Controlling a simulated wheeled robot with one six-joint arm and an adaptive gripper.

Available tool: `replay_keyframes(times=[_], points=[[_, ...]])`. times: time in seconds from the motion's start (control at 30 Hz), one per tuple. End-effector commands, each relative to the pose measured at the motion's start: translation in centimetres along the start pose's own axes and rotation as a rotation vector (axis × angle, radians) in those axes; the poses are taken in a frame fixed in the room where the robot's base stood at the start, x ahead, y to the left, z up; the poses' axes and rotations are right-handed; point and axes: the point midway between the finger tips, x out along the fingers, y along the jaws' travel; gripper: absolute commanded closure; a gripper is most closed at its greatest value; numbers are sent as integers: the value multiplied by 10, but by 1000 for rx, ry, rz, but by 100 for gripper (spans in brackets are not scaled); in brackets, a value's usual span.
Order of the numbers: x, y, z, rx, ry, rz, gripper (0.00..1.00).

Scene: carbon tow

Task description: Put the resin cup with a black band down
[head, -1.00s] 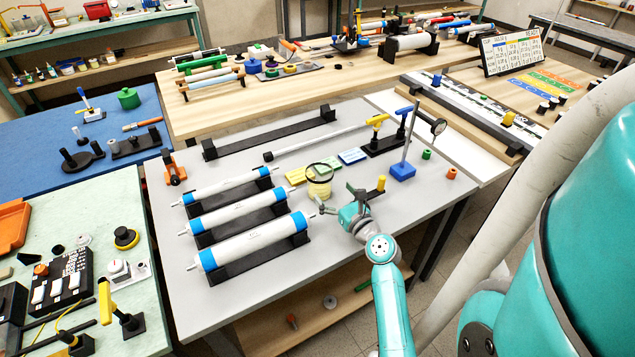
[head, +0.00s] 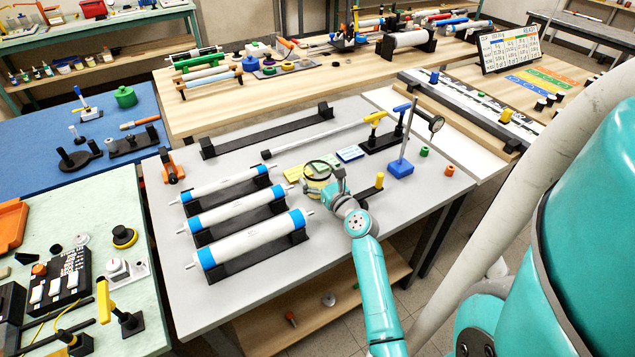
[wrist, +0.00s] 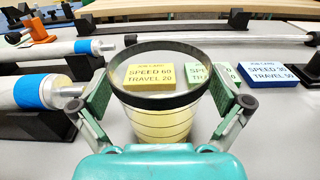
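The resin cup (head: 317,186) is pale yellow and see-through, with a black band (wrist: 118,92) around its rim. It is upright beside the cards on the grey bench. My gripper (head: 329,186) is at the cup, in from the right in the head view. In the wrist view the cup (wrist: 158,122) is between my two green finger pads, one on each side just below the rim. The pads look very close to its wall, but I cannot tell whether they press on it. The cup's underside is hidden behind my gripper.
Just beyond the cup lie yellow (wrist: 154,76), green (wrist: 222,85) and blue (wrist: 268,75) cards. White rollers with blue ends (head: 250,240) rest on black cradles to the left.

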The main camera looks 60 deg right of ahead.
Motion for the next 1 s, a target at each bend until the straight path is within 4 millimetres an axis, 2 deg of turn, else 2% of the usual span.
replay_keyframes(times=[0.03,0.2,0.27,0.3,0.57,0.67,1.0], points=[[0,0,0,0,0,0,10],[0,0,0,0,0,0,52],[0,0,0,0,-1,0,56],[0,0,0,0,-1,0,62],[0,0,7,0,-3,1,62],[0,0,20,-3,-4,1,62],[0,0,81,-1,-4,0,62]])
